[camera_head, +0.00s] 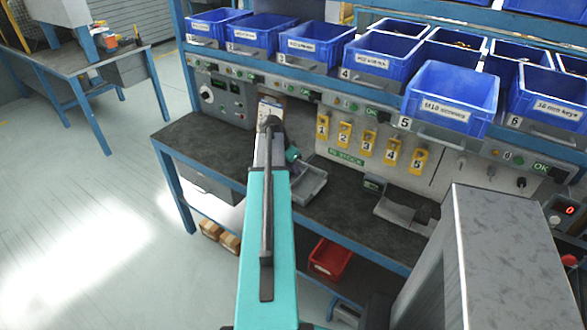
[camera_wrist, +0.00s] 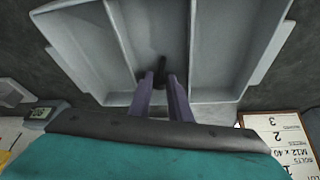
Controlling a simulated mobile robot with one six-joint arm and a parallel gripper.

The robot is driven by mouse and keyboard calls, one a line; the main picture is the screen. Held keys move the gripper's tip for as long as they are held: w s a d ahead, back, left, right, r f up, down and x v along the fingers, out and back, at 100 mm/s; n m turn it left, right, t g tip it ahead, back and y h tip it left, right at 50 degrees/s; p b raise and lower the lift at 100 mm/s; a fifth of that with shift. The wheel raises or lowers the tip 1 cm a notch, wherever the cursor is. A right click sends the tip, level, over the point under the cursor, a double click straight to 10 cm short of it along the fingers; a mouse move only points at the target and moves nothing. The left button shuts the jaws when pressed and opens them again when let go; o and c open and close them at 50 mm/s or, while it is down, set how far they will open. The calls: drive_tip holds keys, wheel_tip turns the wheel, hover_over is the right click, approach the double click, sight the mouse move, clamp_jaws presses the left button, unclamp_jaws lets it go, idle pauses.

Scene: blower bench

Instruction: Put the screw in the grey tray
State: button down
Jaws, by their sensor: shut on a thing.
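The grey tray (camera_wrist: 235,45) has compartments split by dividers and fills the upper part of the wrist view. In the head view the tray (camera_head: 312,187) sits on the dark bench top, partly hidden by my arm. My gripper (camera_wrist: 162,82) has two purple fingers shut on a small dark screw (camera_wrist: 161,66). The screw appears over the tray's middle compartment in the wrist view. I cannot tell how high above the tray floor it is. In the head view my arm hides the fingers and screw.
A paper card marked M12 x 40 bolts (camera_wrist: 280,135) lies beside the tray. A small display box (camera_wrist: 42,116) is on the other side. Blue bins (camera_head: 450,98) line the shelf above the bench. A red bin (camera_head: 329,258) is below.

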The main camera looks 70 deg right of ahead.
drive_tip(key=shift+f, duration=0.1)
drive_tip(key=c, duration=1.9)
unclamp_jaws()
drive_tip(key=shift+r, duration=0.2)
drive_tip(key=shift+b+v, duration=0.85)
drive_tip(key=shift+v, duration=5.1)
